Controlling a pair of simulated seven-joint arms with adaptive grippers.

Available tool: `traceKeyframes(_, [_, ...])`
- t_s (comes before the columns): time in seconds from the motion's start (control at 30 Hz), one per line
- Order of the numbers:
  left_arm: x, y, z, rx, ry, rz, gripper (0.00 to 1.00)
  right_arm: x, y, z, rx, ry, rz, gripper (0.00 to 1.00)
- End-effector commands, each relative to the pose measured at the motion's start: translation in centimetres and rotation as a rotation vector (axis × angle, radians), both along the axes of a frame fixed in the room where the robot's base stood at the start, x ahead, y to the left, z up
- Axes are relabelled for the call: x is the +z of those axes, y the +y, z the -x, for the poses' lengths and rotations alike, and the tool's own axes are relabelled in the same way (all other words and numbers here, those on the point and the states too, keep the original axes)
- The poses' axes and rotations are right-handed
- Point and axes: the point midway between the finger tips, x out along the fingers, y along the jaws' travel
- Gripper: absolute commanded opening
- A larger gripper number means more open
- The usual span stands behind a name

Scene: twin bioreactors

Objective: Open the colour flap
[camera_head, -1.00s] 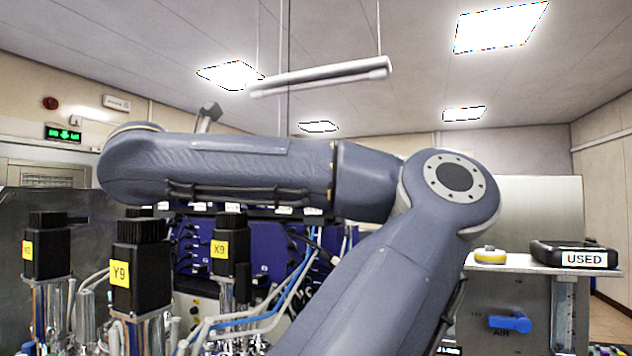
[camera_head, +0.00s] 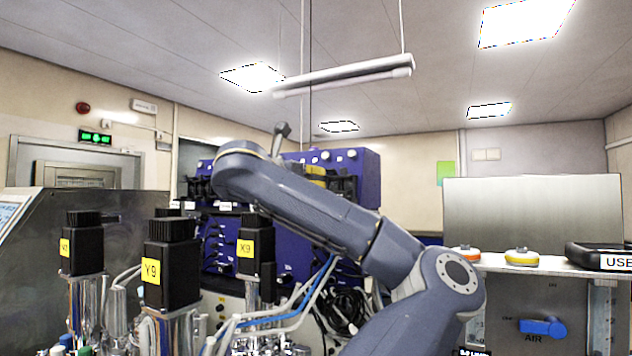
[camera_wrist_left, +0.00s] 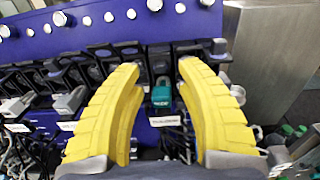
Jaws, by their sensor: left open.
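My left gripper shows in the left wrist view (camera_wrist_left: 159,70) as two yellow fingers, open with nothing between them. In the head view only a small yellow part of it (camera_head: 316,172) shows behind my arm, in front of the blue unit (camera_head: 366,175). In the wrist view a row of dark flaps (camera_wrist_left: 108,55) runs along the blue unit. A teal piece (camera_wrist_left: 161,93) sits between the fingers in the picture, above a white label (camera_wrist_left: 165,121) too small to read. I cannot tell which flap is the colour flap. My right gripper is not in view.
Black motors labelled Y9 (camera_head: 171,262) and X9 (camera_head: 254,250) stand on the vessels at the front left, among hoses. On the right, a shelf holds yellow and orange round pieces (camera_head: 521,257) and a black tray labelled USED (camera_head: 600,252). A metal panel (camera_wrist_left: 265,50) borders the flaps.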

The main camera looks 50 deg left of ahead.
Motion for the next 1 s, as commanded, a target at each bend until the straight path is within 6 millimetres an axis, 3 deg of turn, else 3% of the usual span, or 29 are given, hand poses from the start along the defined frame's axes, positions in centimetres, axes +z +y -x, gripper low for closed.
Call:
traceKeyframes(0.33, [0.0,1.4,-3.4,-0.002,0.001,0.0,0.36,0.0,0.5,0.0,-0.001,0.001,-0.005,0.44])
traceKeyframes(0.87, [0.0,1.7,-4.2,0.0,-0.001,0.001,0.38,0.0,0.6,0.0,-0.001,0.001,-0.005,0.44])
traceKeyframes(1.0, [0.0,1.7,-4.2,0.0,-0.001,0.001,0.22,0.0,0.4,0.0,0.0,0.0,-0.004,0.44])
